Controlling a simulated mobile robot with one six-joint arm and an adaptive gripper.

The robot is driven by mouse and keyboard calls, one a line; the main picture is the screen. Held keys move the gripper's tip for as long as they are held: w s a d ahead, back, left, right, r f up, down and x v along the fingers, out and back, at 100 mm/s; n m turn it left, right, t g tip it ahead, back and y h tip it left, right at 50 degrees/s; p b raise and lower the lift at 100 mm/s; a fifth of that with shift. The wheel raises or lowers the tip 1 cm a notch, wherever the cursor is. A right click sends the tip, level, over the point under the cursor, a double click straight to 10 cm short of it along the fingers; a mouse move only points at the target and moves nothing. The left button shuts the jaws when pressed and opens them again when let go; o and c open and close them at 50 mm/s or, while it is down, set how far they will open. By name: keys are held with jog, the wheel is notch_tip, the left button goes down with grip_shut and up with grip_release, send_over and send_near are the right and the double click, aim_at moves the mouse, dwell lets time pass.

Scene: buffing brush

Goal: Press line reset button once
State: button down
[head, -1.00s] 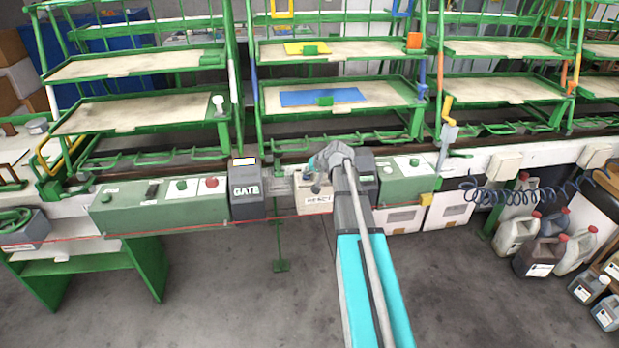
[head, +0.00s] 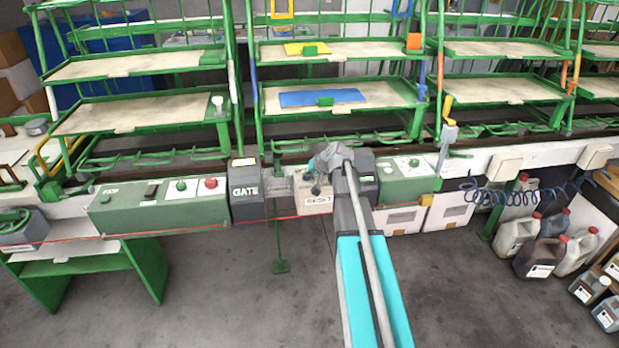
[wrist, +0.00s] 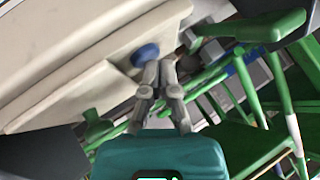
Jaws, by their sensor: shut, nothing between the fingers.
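A cream box with a RESET label (head: 314,205) is mounted on the front rail in the head view, right of the GATE box. In the wrist view, a round blue button (wrist: 145,53) sits on a cream surface (wrist: 105,75). My gripper (wrist: 160,62) is shut and empty, its fingertips just right of the button and overlapping its edge in the picture. I cannot tell whether they touch it. In the head view, my gripper (head: 316,185) is over the RESET box, and my arm and wrist hide its upper right part; the button is not clearly seen there.
The dark GATE box (head: 246,195) stands left of the RESET box. A green control box (head: 160,205) with red and green buttons is further left, and another green box (head: 408,180) is right of my wrist. Green racks with trays (head: 340,95) rise behind. Jugs (head: 540,255) stand at right.

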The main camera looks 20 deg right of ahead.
aim_at(307, 178)
jog(key=shift+f, duration=0.2)
jog(key=shift+r, duration=0.1)
dwell(0.5)
jog(key=shift+r+p, duration=0.75)
jog(key=shift+r, duration=0.05)
jog(key=shift+r, duration=0.1)
jog(key=shift+r+p, duration=2.4)
jog(key=shift+p, duration=0.1)
